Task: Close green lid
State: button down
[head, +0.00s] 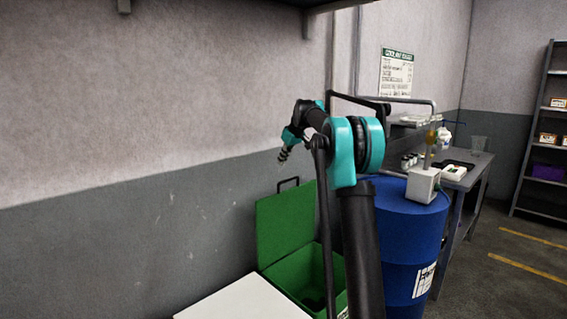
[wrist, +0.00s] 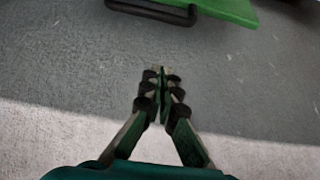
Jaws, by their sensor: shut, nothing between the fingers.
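The green lid (head: 284,222) stands raised and open at the back of a green bin (head: 327,272), against the grey wall. A dark handle (head: 288,183) sticks up from the lid's top edge. Part of the bin's front is hidden behind my arm. In the wrist view the lid (wrist: 222,10) shows at the top edge, with its black handle (wrist: 152,12) to the left. My gripper (head: 284,154) is above the lid in the head view, apart from it. In the wrist view my gripper (wrist: 161,72) is shut and empty, with wall behind it.
A blue drum (head: 408,235) with a small device (head: 423,186) on top stands right of the bin. A white surface (head: 245,301) lies in front of the bin. A workbench (head: 470,172) and a shelf rack (head: 543,130) are farther right. The wall stands close behind the lid.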

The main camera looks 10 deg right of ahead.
notch_tip(320, 180, down, 8)
jog(key=shift+r, duration=0.25)
jog(key=shift+s+d, duration=0.15)
dwell(0.5)
